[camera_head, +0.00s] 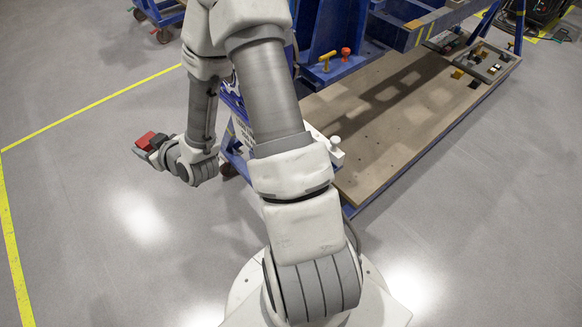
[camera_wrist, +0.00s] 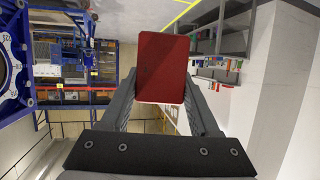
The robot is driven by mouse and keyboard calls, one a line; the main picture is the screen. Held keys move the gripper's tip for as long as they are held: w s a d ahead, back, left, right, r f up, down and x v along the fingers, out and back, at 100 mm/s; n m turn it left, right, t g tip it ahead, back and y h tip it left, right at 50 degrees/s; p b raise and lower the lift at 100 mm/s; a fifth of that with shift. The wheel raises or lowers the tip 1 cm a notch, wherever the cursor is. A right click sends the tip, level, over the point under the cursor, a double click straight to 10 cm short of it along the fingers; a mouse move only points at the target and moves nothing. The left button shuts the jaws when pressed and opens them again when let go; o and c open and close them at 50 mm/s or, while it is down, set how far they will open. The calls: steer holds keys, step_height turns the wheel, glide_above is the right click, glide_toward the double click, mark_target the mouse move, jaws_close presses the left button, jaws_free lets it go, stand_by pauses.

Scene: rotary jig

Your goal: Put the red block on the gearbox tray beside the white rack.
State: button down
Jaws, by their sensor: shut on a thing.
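The red block (camera_head: 146,140) is held in my gripper (camera_head: 150,146), out to the left of the blue rig in the head view and above the grey floor. In the wrist view the red block (camera_wrist: 162,68) sits between the two fingers of my gripper (camera_wrist: 162,85), which are shut on it. In the head view a tray (camera_head: 480,62) with small parts lies at the far right end of the wooden deck; I cannot tell if it is the gearbox tray. I cannot make out the white rack for certain.
A blue rig with a wooden deck (camera_head: 385,135) stands right of my arm. Yellow (camera_head: 327,60) and red (camera_head: 345,52) fittings stand on its blue frame. Open grey floor with yellow lines (camera_head: 90,108) lies to the left. Shelves (camera_wrist: 220,28) show in the wrist view.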

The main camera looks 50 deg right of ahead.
steer(key=b, duration=0.1)
steer(key=y+b, duration=0.1)
steer(key=b, duration=0.1)
steer(key=shift+w+f+n, duration=0.2)
steer(key=shift+f+n, duration=0.1)
steer(key=shift+n, duration=0.1)
steer(key=b, duration=0.3)
steer(key=shift+s+d+f+n+y, duration=0.1)
steer(key=shift+s+d+n+y, duration=0.1)
steer(key=shift+s+n+y, duration=0.1)
steer(key=s+d+f+m+h+b, duration=0.15)
steer(key=s+d, duration=0.25)
steer(key=d, duration=0.7)
steer(key=s+d+f+m+h+b, duration=0.15)
steer(key=s+d, duration=0.25)
steer(key=d, duration=0.7)
steer(key=s+d+f+m+h+b, duration=0.1)
steer(key=s+d+f+h+b, duration=0.2)
steer(key=d, duration=0.7)
steer(key=shift+y, duration=0.7)
steer(key=f, duration=0.3)
steer(key=f+b, duration=0.1)
steer(key=f, duration=0.2)
steer(key=s+f+b, duration=0.1)
steer(key=f, duration=0.2)
steer(key=shift+d+f, duration=0.25)
steer(key=shift+d, duration=0.05)
steer(key=shift+f, duration=0.1)
